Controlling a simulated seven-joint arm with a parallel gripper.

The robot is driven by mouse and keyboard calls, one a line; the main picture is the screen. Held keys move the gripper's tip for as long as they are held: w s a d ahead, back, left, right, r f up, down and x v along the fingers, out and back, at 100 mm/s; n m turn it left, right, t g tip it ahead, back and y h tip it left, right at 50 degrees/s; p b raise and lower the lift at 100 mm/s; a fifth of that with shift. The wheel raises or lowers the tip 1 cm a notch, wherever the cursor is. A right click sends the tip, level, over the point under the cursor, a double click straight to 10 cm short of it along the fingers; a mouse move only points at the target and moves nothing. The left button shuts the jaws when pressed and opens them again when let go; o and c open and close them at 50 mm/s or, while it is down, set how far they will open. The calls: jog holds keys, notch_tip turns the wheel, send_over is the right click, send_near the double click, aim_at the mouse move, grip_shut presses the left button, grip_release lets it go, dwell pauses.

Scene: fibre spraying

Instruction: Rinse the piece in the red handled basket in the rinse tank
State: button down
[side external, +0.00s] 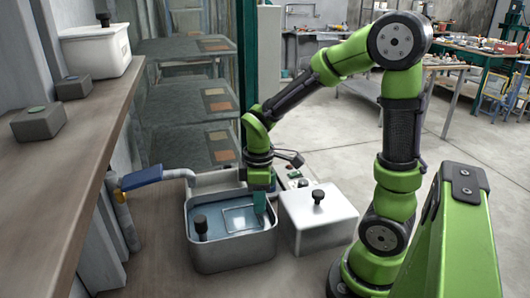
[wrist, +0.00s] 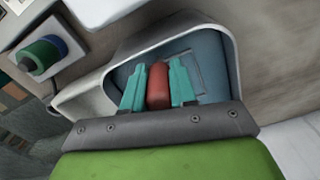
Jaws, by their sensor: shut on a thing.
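My gripper (side external: 260,205) reaches down into the open metal tank (side external: 235,255) of bluish liquid, at its right side. In the wrist view, its teal fingers (wrist: 158,88) are shut on a red handle (wrist: 158,82), with one finger on each side. The handle hides behind the fingers in the side view. A thin pale rectangular outline (side external: 240,219) shows in the liquid beside the fingers; it looks like the basket or the piece, but I cannot tell which. The tank rim also shows in the wrist view (wrist: 170,27).
A black knob (side external: 200,227) stands at the tank's left side. A lidded metal box (side external: 318,228) stands close on the right. A blue-handled tap (side external: 142,177) is at the left. A white tub (side external: 95,52) and two grey button blocks (side external: 38,124) sit on the shelf.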

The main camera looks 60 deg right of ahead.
jog(key=shift+r, duration=0.85)
jog(key=shift+f, duration=1.1)
jog(key=shift+r, duration=5.95)
